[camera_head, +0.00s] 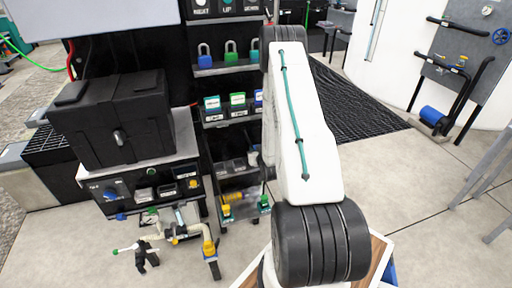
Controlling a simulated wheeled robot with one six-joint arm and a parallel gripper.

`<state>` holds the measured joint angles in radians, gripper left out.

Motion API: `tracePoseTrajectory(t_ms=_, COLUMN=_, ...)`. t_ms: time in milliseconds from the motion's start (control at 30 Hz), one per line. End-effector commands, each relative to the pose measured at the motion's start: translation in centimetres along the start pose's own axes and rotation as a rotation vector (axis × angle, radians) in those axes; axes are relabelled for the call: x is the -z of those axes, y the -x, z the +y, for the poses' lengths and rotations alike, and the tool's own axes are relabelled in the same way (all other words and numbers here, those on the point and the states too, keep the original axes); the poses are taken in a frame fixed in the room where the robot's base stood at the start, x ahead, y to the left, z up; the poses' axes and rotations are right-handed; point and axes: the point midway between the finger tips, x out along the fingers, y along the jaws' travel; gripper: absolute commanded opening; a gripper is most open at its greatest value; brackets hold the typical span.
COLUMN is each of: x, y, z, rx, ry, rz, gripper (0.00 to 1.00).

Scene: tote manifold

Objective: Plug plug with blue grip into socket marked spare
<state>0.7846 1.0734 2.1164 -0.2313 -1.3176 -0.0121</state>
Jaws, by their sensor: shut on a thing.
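My white arm (305,140) rises from the bottom centre and bends away at the top. My gripper is not in view; the arm hides what lies behind it. A black panel (130,183) on the front of the cart at left carries a row of small fittings with pale labels too small to read. A blue fitting (110,194) shows at its left end and a yellow one (193,183) at its right end. I cannot tell whether the blue fitting is the plug with the blue grip, or which socket is marked spare.
A black case (115,118) stands on the cart. Beige piping (185,234) with yellow fittings juts out below the panel. A dark shelf rack (232,130) with padlocks and small boxes stands behind. Open floor (420,220) lies to the right, with a pipe stand (445,85) beyond.

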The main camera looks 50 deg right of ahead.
Motion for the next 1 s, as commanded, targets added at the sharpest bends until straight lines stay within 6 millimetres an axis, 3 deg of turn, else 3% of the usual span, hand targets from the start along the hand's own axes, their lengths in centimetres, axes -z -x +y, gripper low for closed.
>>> tracePoseTrajectory(t_ms=433, x=-0.3, y=-0.1, z=0.0, rx=0.0, ry=0.0, rz=0.001, gripper=0.0)
tracePoseTrajectory(t_ms=467, x=-0.3, y=-0.1, z=0.0, rx=0.0, ry=0.0, rz=0.001, gripper=0.29)
tracePoseTrajectory(t_ms=533, x=-0.3, y=-0.1, z=0.0, rx=0.0, ry=0.0, rz=0.001, gripper=0.48)
tracePoseTrajectory(t_ms=833, x=-0.4, y=0.0, z=0.0, rx=0.0, ry=0.0, rz=0.0, gripper=0.49)
tracePoseTrajectory(t_ms=1000, x=-0.4, y=1.9, z=0.1, rx=-0.001, ry=-0.002, rz=-0.003, gripper=0.49)
